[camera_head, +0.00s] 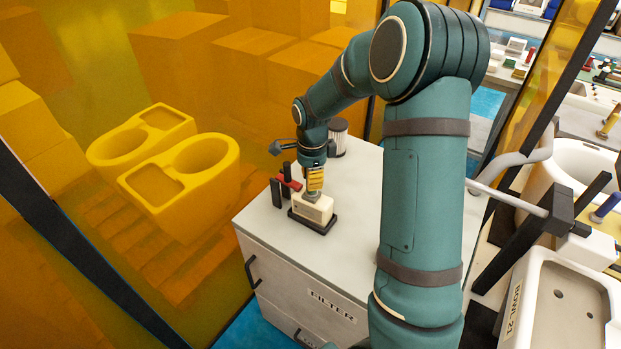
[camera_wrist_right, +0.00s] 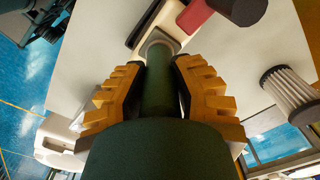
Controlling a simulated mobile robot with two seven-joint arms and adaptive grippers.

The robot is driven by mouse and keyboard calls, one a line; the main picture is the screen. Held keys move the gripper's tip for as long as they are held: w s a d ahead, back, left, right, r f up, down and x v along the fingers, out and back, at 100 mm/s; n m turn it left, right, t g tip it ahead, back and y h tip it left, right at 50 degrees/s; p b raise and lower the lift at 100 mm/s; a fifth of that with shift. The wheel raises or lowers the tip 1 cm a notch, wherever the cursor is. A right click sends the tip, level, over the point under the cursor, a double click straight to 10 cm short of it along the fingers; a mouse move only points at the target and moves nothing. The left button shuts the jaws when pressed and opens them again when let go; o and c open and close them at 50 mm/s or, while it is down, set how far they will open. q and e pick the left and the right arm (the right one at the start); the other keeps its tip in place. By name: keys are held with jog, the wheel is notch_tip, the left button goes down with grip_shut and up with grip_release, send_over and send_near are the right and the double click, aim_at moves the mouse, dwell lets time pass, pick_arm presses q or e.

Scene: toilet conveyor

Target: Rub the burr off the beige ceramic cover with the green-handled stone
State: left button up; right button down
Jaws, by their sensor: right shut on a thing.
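The beige ceramic cover (camera_head: 313,207) sits on a black base (camera_head: 312,222) on the grey cabinet top. My right gripper (camera_head: 314,184) points down just above the cover. In the right wrist view, its yellow fingers (camera_wrist_right: 158,85) are shut on the dark green handle (camera_wrist_right: 157,92) of the stone. The grey stone end (camera_wrist_right: 161,42) points at the cover, which shows partly in that view (camera_wrist_right: 131,36). I cannot tell whether the stone touches the cover. The burr cannot be made out. My left gripper is not in view.
A red piece (camera_head: 291,183) with black posts (camera_head: 276,193) stands close to the left of the cover. A pleated filter (camera_head: 338,137) stands at the back of the cabinet (camera_head: 300,262). The cabinet top's front right is clear. Amber panels border the left.

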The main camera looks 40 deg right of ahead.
jog(key=shift+w+d, duration=0.2)
jog(key=shift+d, duration=0.5)
jog(key=shift+s+a, duration=0.2)
jog(key=shift+a, duration=0.4)
jog(key=shift+s+a, duration=0.2)
jog(key=shift+a, duration=0.35)
jog(key=shift+w+d+p, duration=0.2)
jog(key=shift+d+p, duration=0.05)
jog(key=shift+d, duration=0.3)
jog(key=shift+w+d+p, duration=0.2)
jog(key=shift+d, duration=0.3)
jog(key=shift+s+a+r+p, duration=0.1)
jog(key=shift+s+a+p, duration=0.1)
jog(key=shift+a, duration=0.35)
jog(key=shift+s+a+r+p, duration=0.1)
jog(key=shift+s+a+p, duration=0.1)
jog(key=shift+a, duration=0.3)
jog(key=shift+w+d+f, duration=0.2)
jog(key=shift+w+d, duration=0.05)
jog(key=shift+d, duration=0.3)
jog(key=shift+w+d, duration=0.2)
jog(key=shift+d, duration=0.4)
jog(key=shift+r, duration=0.1)
